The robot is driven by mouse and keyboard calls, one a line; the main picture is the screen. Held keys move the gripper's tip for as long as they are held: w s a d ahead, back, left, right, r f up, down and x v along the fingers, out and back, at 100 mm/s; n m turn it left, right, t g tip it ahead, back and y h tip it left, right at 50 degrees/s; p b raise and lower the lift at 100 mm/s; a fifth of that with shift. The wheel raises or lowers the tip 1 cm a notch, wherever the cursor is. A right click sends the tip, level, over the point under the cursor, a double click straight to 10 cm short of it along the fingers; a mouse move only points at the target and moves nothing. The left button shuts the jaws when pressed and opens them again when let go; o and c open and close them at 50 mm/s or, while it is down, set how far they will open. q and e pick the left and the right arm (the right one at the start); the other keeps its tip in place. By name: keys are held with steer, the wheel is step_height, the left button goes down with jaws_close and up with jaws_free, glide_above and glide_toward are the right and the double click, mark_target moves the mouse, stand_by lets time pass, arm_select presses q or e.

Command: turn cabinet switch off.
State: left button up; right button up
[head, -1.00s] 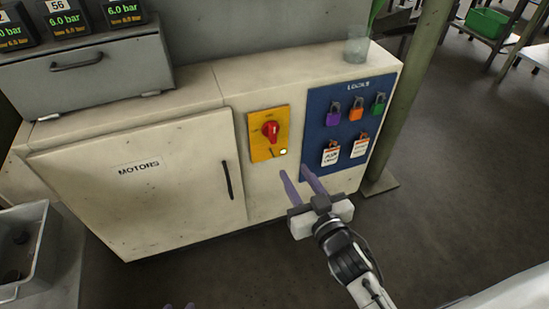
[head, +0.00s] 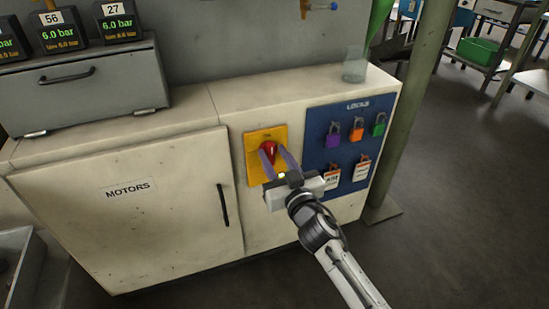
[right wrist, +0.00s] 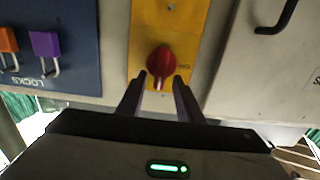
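The cabinet switch is a red rotary knob (head: 268,150) on a yellow plate (head: 256,137) on the cream cabinet front. In the right wrist view the red knob (right wrist: 161,62) shows upside down on its yellow plate (right wrist: 150,14), with a white mark at its tip. My right gripper (head: 275,157) is in front of the plate with its purple fingers apart. In the right wrist view the gripper (right wrist: 158,82) is open, its fingertips either side of the knob's lower end. I cannot tell whether they touch it. My left gripper is not in view.
A blue lock board (head: 343,120) with several coloured padlocks is right of the switch. The MOTORS door (head: 130,215) with a black handle (head: 223,205) is to the left. A glass (head: 354,66) and a grey box (head: 85,90) stand on top.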

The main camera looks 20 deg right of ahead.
steer(key=shift+w, duration=0.15)
jaws_close()
